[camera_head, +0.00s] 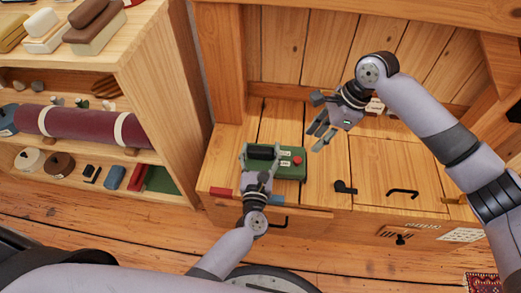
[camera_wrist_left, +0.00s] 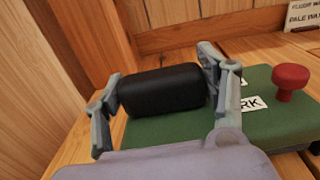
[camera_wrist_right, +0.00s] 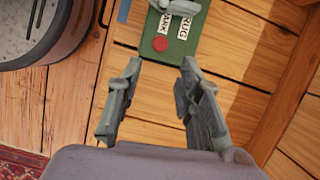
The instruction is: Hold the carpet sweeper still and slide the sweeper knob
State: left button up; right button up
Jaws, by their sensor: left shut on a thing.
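The green carpet sweeper (camera_head: 290,172) lies on the wooden bench top; its body also shows in the left wrist view (camera_wrist_left: 165,129). My left gripper (camera_head: 262,152) is shut on its black block-shaped grip (camera_wrist_left: 163,90), one finger at each end. The red sweeper knob (camera_head: 297,161) stands up at the right end of the sweeper, beside white labels, one reading RUG. The knob also shows in the right wrist view (camera_wrist_right: 160,44). My right gripper (camera_head: 318,137) is open and empty, up and to the right of the knob, not touching it.
A shelf unit (camera_head: 165,75) with brushes, a rolled maroon cloth and small items stands left. The bench (camera_head: 385,165) has black handles and a black latch (camera_head: 344,187) right of the sweeper. Card signs stand at the back. The bench top between sweeper and latch is clear.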

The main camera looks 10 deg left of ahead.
pick_arm(q)
jog(key=c, duration=0.4)
pick_arm(e)
jog(key=shift+f, duration=0.15)
jog(key=shift+c, duration=1)
jog(key=f+t+y, duration=0.1)
jog(key=f, duration=0.1)
jog(key=w+f+t+y, duration=0.1)
jog(key=w+f+m+t+y, duration=0.1)
jog(key=f, duration=0.1)
jog(key=shift+f, duration=0.3)
jog(key=c, duration=0.6)
jog(key=t, duration=0.1)
jog(key=d+f+t+y, duration=0.1)
jog(key=f+m+t+y, duration=0.1)
jog(key=t, duration=0.1)
jog(key=shift+s+d+f, duration=0.2)
jog(key=shift+s, duration=0.1)
jog(key=s+d+m+t, duration=0.2)
jog(key=s+m, duration=0.3)
jog(key=s, duration=0.3)
jog(key=s+d+m+t, duration=0.3)
jog(key=s+m+t, duration=0.2)
jog(key=s, duration=0.3)
jog(key=shift+s+r+m, duration=0.15)
jog(key=shift+s+m, duration=0.25)
jog(key=shift+m, duration=0.2)
